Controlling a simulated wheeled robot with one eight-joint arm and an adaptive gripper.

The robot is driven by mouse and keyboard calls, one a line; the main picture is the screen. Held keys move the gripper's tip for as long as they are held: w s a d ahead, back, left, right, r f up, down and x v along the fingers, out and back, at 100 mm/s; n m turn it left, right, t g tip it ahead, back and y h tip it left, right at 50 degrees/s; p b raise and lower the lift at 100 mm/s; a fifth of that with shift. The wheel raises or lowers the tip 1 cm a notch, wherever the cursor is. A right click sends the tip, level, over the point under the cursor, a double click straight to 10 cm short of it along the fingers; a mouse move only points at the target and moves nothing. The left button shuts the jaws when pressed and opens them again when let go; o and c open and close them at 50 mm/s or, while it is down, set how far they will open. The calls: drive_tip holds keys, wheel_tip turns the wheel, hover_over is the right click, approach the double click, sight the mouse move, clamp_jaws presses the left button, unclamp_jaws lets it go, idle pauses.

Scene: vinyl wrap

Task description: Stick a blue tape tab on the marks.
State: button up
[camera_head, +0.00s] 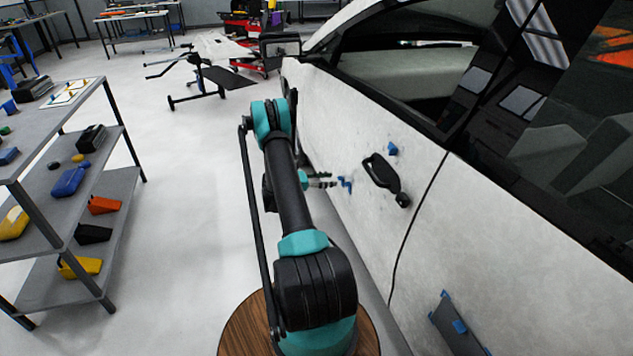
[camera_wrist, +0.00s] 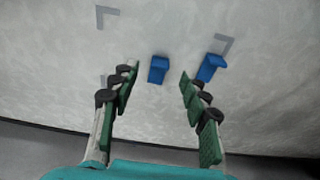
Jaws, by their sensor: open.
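The white car door (camera_head: 358,218) carries grey corner marks. In the wrist view one mark (camera_wrist: 107,17) is bare at upper left, another mark (camera_wrist: 224,43) is at upper right, and a third mark (camera_wrist: 104,80) is partly hidden by the left finger. A blue tape tab (camera_wrist: 158,69) appears between my fingertips with a gap on each side. A second blue tab (camera_wrist: 211,67) sits just below the upper right mark, right of the right finger. My gripper (camera_head: 327,180) is open at the door, near small blue tabs (camera_head: 345,183). Whether its fingers touch the door is unclear.
A black door handle (camera_head: 382,173) stands out right of my gripper, with a blue tab (camera_head: 392,149) above it. A dark panel with blue tabs (camera_head: 460,326) is lower on the car. A shelf (camera_head: 105,192) with tools stands left. The floor between is clear.

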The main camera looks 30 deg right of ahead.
drive_tip(key=shift+x, duration=1.7)
drive_tip(key=shift+c, duration=0.4)
clamp_jaws()
drive_tip(key=c, duration=0.5)
unclamp_jaws()
drive_tip(key=shift+c, duration=0.2)
clamp_jaws()
drive_tip(key=shift+v, duration=0.75)
drive_tip(key=f+v, duration=0.1)
drive_tip(key=v, duration=0.5)
drive_tip(key=shift+a, duration=0.45)
drive_tip(key=shift+w, duration=0.1)
